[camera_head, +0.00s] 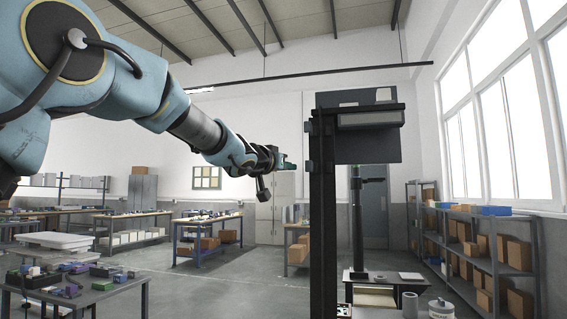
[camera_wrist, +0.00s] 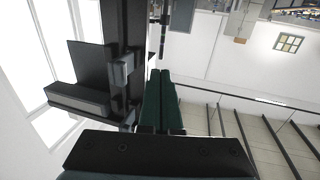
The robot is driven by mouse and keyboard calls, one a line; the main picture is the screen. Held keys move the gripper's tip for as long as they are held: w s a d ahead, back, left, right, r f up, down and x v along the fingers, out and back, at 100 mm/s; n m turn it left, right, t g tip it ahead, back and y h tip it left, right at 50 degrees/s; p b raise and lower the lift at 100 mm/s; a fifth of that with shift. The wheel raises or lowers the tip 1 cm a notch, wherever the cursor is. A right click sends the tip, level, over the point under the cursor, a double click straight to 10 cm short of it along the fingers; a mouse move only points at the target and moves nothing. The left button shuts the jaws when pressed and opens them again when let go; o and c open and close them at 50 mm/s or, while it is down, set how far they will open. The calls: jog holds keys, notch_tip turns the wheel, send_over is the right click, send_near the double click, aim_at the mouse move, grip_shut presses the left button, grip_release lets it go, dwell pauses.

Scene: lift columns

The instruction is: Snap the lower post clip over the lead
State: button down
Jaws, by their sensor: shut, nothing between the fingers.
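A dark upright post (camera_head: 322,230) stands right of centre in the head view and on the left in the wrist view (camera_wrist: 136,40). Small grey blocks that look like clips sit on it; one shows in the wrist view (camera_wrist: 122,70), and a small block (camera_head: 307,155) shows on the post's left edge in the head view. I cannot tell whether they are open or snapped. I cannot make out the lead for certain. My gripper (camera_head: 291,167) is just left of the post. Its green fingers (camera_wrist: 164,76) are shut together, empty, beside the post.
A dark box-like head (camera_head: 358,150) is mounted at the post's top. A second column (camera_head: 357,230) stands behind on a bench. Shelves with boxes (camera_head: 480,250) line the right wall. Workbenches (camera_head: 207,222) stand at left and back. Open floor lies between them.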

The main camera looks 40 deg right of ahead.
aim_at(308, 166)
jog(key=shift+w+d, duration=0.2)
jog(key=shift+d, duration=0.2)
jog(key=shift+s+d+b, duration=0.5)
jog(key=shift+s, duration=0.3)
jog(key=shift+s+d+b, duration=0.5)
jog(key=shift+s+b, duration=0.05)
jog(key=shift+s, duration=0.2)
jog(key=shift+s+d+b, duration=0.5)
jog(key=shift+s, duration=0.3)
jog(key=shift+s+b+v, duration=0.25)
jog(key=shift+b+v, duration=0.2)
jog(key=shift+v, duration=0.65)
jog(key=shift+s+b+v, duration=0.25)
jog(key=shift+b+v, duration=0.2)
jog(key=shift+v, duration=0.7)
jog(key=shift+d, duration=0.3)
jog(key=shift+s+d+f+b, duration=0.2)
jog(key=shift+s+b, duration=0.2)
jog(key=shift+b, duration=0.15)
jog(key=shift+s+d+r+b, duration=0.2)
jog(key=shift+s+d+b, duration=0.3)
jog(key=shift+s+b, duration=0.25)
jog(key=shift+w+d, duration=0.1)
jog(key=shift+d, duration=0.1)
